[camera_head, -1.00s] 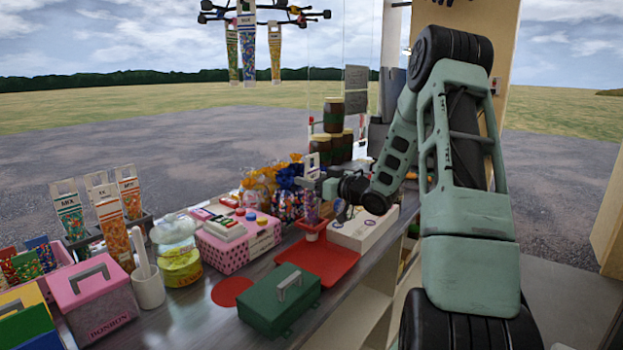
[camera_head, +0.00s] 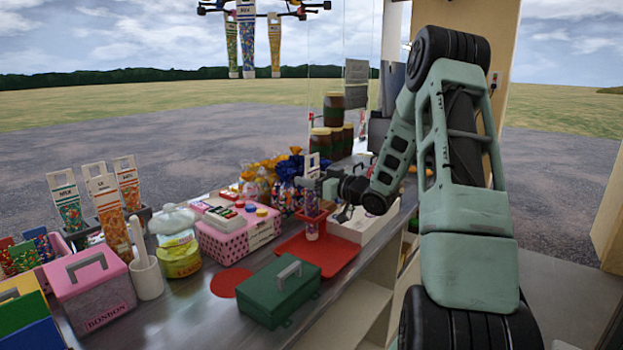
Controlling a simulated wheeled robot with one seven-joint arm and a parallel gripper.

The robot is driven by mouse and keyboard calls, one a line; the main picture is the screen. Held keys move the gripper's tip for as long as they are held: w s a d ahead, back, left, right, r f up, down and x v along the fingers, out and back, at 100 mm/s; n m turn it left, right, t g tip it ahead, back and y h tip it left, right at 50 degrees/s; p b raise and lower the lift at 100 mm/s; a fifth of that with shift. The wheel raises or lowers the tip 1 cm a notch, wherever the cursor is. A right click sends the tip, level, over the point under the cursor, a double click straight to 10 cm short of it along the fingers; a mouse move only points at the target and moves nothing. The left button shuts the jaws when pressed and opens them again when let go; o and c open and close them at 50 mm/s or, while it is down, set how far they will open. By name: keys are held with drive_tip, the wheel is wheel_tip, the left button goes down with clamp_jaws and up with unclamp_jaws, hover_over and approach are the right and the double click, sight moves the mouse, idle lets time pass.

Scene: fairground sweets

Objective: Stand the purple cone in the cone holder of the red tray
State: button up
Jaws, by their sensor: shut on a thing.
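The purple cone (camera_head: 312,230), a slim clear bag of mixed sweets with a white tag on top (camera_head: 312,165), is upright. My gripper (camera_head: 316,184) is shut on it near its upper part. The red tray (camera_head: 335,257) lies flat on the counter. The jaws are small and partly hidden.
A green box (camera_head: 279,295) with a handle stands in front of the tray. A pink dotted box (camera_head: 222,245) is to the left and a white box (camera_head: 352,228) to the right. Bagged sweets (camera_head: 262,180) stand behind. Other cones (camera_head: 110,218) stand in a rack at far left.

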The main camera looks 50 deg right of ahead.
drive_tip(key=shift+f, duration=0.3)
drive_tip(key=o, duration=1.5)
drive_tip(key=shift+c, duration=0.2)
drive_tip(key=shift+s+d+r+p, duration=0.1)
drive_tip(key=shift+s+r+p, duration=0.25)
drive_tip(key=shift+s, duration=0.65)
drive_tip(key=shift+s+d+r+p, duration=0.1)
drive_tip(key=shift+s+r+p, duration=0.2)
drive_tip(key=shift+s, duration=0.65)
drive_tip(key=shift+s+d+r+p, duration=0.1)
drive_tip(key=shift+s+r+p, duration=0.25)
drive_tip(key=shift+s, duration=0.65)
drive_tip(key=shift+a, duration=0.1)
drive_tip(key=shift+s, duration=0.15)
